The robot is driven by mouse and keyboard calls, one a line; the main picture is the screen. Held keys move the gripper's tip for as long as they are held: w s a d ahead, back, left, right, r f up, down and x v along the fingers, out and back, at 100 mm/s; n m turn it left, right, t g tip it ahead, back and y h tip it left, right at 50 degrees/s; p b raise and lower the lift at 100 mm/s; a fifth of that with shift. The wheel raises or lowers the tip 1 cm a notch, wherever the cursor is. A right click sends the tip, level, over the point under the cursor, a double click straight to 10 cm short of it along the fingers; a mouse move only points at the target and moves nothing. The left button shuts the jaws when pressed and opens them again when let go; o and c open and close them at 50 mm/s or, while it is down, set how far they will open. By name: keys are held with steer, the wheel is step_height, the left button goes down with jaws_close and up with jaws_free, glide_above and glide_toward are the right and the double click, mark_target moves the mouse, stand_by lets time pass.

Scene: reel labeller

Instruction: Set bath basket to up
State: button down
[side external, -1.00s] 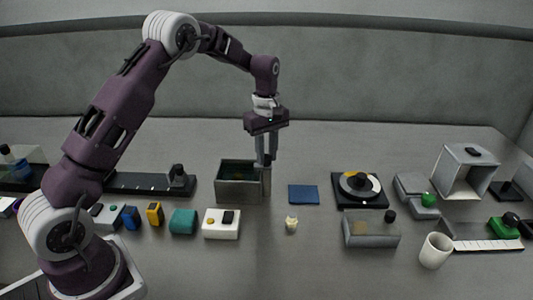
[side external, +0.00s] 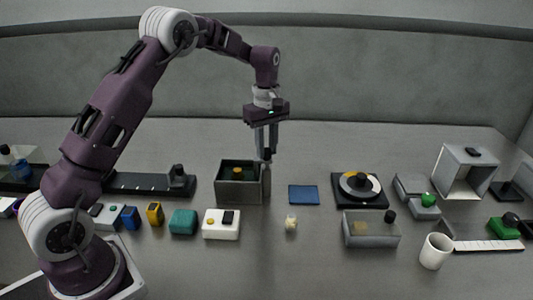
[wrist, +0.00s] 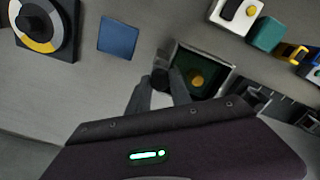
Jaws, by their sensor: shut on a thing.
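The bath is an open grey box (side external: 224,191) in the middle of the bench, with a dark green interior. A round orange-yellow piece (side external: 238,170) shows inside it, also in the wrist view (wrist: 196,80). I cannot make out the basket's edges clearly. A dark handle knob (wrist: 161,77) stands at the side of the box. My gripper (side external: 266,154) points down at the box's right side and is shut on this knob. The fingers partly hide the knob and the near wall.
A blue flat pad (side external: 304,195) and a black dial unit (side external: 345,202) lie to the right. A white box with a dark switch (side external: 222,231) stands in front of the bath, beside a teal block (side external: 183,222). A white cup (side external: 435,251) stands farther right. The bench behind the bath is clear.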

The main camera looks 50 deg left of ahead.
step_height(320, 180, up, 4)
steer(key=shift+r, duration=0.25)
steer(key=c, duration=1.2)
jaws_free()
steer(key=shift+o, duration=0.2)
step_height(320, 180, up, 7)
steer(key=shift+r, duration=0.1)
